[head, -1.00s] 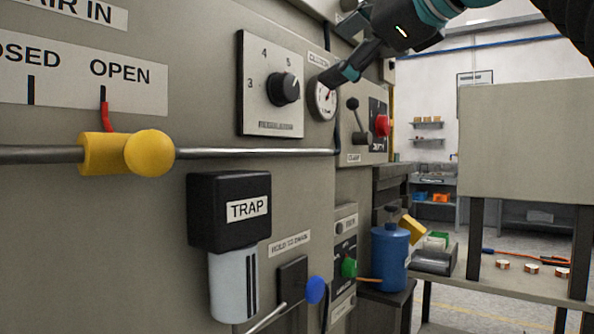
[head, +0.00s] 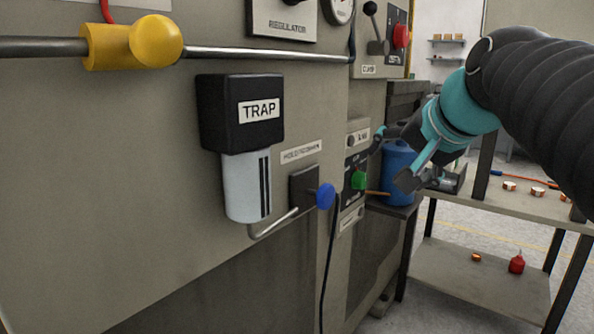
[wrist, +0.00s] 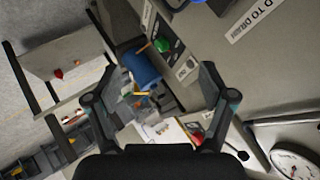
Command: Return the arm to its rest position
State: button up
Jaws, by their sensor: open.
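My gripper (head: 392,157) is in the right half of the head view, in front of the blue container (head: 398,160) and to the right of the machine panel. It is open, and nothing shows between its fingers. My arm reaches in from the right edge. In the wrist view, the two fingers of my gripper (wrist: 160,100) are spread apart. The blue container (wrist: 141,68) shows between and beyond them. My fingers partly hide the container in the head view.
The machine panel with the black trap (head: 240,112), blue knob (head: 325,196), green knob (head: 358,180) and yellow valve (head: 155,41) stands at left and centre. A bench (head: 520,207) with copper coils is at right, with a red bottle (head: 516,263) on its lower shelf.

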jog(key=s+f+n+g, duration=0.1)
jog(key=s+f+n, duration=0.1)
jog(key=s+f, duration=0.3)
jog(key=s+f+n+g+h, duration=0.1)
jog(key=s+f, duration=0.5)
jog(key=f, duration=0.8)
jog(key=s+f+n+g+h, duration=0.1)
jog(key=s+f+n+g, duration=0.1)
jog(key=s+f, duration=0.4)
jog(key=shift+a+f+n, duration=0.15)
jog(key=shift+f+n, duration=0.65)
jog(key=shift+f, duration=1.2)
